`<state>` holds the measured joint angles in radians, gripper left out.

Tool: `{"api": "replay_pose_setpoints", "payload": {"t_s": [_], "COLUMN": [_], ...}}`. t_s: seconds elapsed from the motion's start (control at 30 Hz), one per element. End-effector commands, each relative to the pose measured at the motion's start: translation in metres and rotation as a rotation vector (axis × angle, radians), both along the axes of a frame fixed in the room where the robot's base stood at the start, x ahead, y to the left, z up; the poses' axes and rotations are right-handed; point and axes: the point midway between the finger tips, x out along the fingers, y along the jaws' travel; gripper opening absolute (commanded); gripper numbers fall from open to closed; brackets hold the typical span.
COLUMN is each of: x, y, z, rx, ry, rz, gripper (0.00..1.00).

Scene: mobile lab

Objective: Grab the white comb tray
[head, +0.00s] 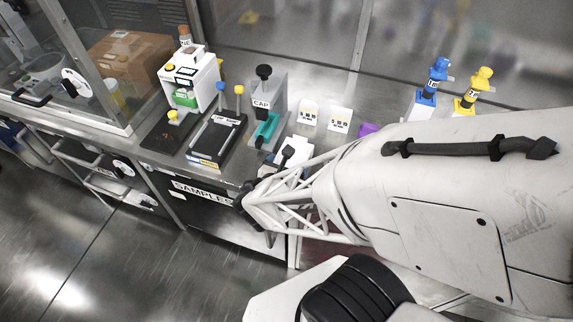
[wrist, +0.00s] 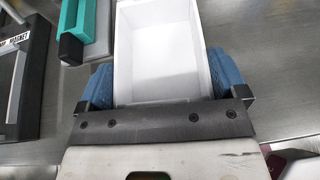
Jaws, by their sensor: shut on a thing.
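The white comb tray (wrist: 160,50) is a deep, open white box, empty in the part that shows in the wrist view. My gripper (wrist: 163,78) has one blue finger pad on each side of it, both pressed against its outer walls. Its near end lies close to the dark bar of my gripper. In the head view a white piece that looks like the tray (head: 297,147) shows just beyond my arm, on the steel bench. My arm hides most of the gripper there. I cannot tell whether the tray touches the bench.
A CAP stand (head: 264,100) with a teal part is close to the tray's left. A black magnet rack (head: 216,135) and a white device (head: 188,80) stand further left. Two small label cards (head: 339,120) and a purple item (head: 368,130) are to the right.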

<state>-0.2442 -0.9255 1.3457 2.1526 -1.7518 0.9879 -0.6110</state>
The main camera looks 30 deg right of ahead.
Motion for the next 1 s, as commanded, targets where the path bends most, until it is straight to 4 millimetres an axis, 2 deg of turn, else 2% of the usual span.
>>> {"api": "replay_pose_setpoints", "payload": {"t_s": [0.3, 0.7, 1.0], "x": [-0.002, -0.064, -0.101], "y": [0.0, 0.009, 0.014], "z": [0.029, 0.034, 0.037], "rx": [0.0, 0.0, 0.0], "ry": [0.0, 0.0, 0.0], "rz": [0.001, 0.004, 0.004], "gripper": [0.67, 0.67, 0.67]}}
